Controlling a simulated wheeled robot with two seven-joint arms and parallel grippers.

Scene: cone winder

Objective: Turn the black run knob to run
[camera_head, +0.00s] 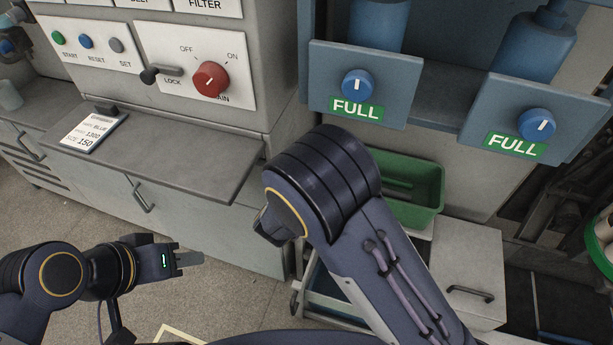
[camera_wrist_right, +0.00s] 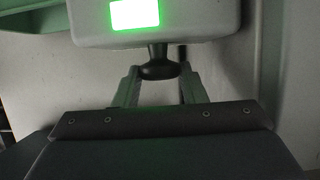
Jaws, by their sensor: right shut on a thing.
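In the right wrist view a black knob (camera_wrist_right: 157,67) sticks out from a pale grey box with a brightly lit green panel (camera_wrist_right: 135,14). I take it for the run knob; no lettering on it is readable. My right gripper (camera_wrist_right: 160,76) has its two fingers on either side of the knob and is shut on it. In the head view the right gripper is hidden behind my own right arm. My left gripper (camera_head: 186,259) hangs at the lower left, away from the machine, seen edge-on, with no object visible in it.
The control panel carries a red main knob (camera_head: 210,79), a black lock handle (camera_head: 161,73) and several buttons. A grey shelf (camera_head: 160,150) holds a label card (camera_head: 94,133). Blue brackets with FULL dials (camera_head: 358,84) and a green bin (camera_head: 420,185) stand right. Floor at lower left is clear.

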